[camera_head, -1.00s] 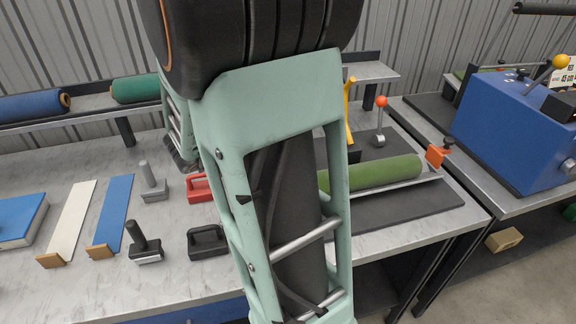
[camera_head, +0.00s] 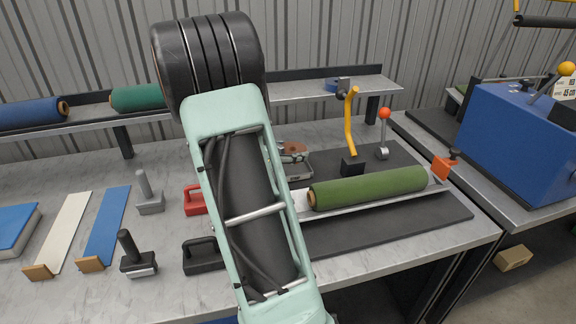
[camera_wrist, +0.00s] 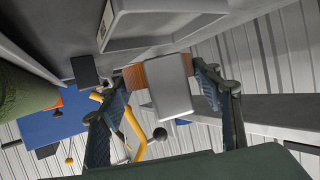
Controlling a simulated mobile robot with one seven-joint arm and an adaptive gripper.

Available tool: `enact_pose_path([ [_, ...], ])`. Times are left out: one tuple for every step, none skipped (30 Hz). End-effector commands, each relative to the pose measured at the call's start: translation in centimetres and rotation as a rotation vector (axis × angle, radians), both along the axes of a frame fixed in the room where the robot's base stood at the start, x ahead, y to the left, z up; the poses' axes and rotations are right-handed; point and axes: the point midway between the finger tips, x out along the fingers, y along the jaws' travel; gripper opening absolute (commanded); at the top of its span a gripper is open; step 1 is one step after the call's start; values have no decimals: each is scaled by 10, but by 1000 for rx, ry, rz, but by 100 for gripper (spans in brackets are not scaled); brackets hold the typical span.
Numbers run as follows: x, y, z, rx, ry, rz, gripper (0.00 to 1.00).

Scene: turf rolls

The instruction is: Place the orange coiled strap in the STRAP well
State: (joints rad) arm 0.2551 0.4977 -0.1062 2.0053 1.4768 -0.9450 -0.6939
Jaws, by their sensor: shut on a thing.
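In the wrist view my gripper (camera_wrist: 160,100) has its two dark fingers on either side of the orange coiled strap (camera_wrist: 134,77). Orange-brown shows at both ends of a pale grey block that covers its middle. The strap is between the fingertips, and the bench top (camera_wrist: 45,20) lies beyond it at the top of the picture. In the head view my arm hides the gripper. I cannot make out a STRAP label in either view.
A green turf roll (camera_head: 370,187) lies right of my arm, by a yellow lever (camera_head: 350,125) and a red-knobbed lever (camera_head: 384,130). Black (camera_head: 202,254) and red (camera_head: 194,200) handled tools stand left. A blue machine (camera_head: 515,140) is at right.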

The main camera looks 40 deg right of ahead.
Motion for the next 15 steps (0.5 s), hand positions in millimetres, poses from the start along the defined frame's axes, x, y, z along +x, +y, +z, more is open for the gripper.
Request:
enact_pose_path([
  [2, -2, -5, 0, 0, -1, 31],
  [4, -3, -6, -1, -1, 0, 31],
  [5, -4, -6, -1, -1, 0, 31],
  [6, -4, -7, -1, -2, 0, 31],
  [6, -5, -8, -1, -2, 0, 31],
  [8, -6, -11, 0, -1, 0, 31],
  [9, -7, -14, 0, 0, 0, 31],
  [10, -8, -17, 1, 0, 0, 31],
  [12, -10, -22, 1, 0, 0, 31],
  [12, -9, -28, 2, 2, 0, 31],
  [11, -9, -34, 2, 3, 0, 31],
  [11, -9, -40, 1, 2, 0, 31],
  [11, -9, -44, 0, 2, 0, 31],
  [10, -9, -47, 0, 1, -1, 31],
  [10, -9, -48, 0, 0, -1, 31],
])
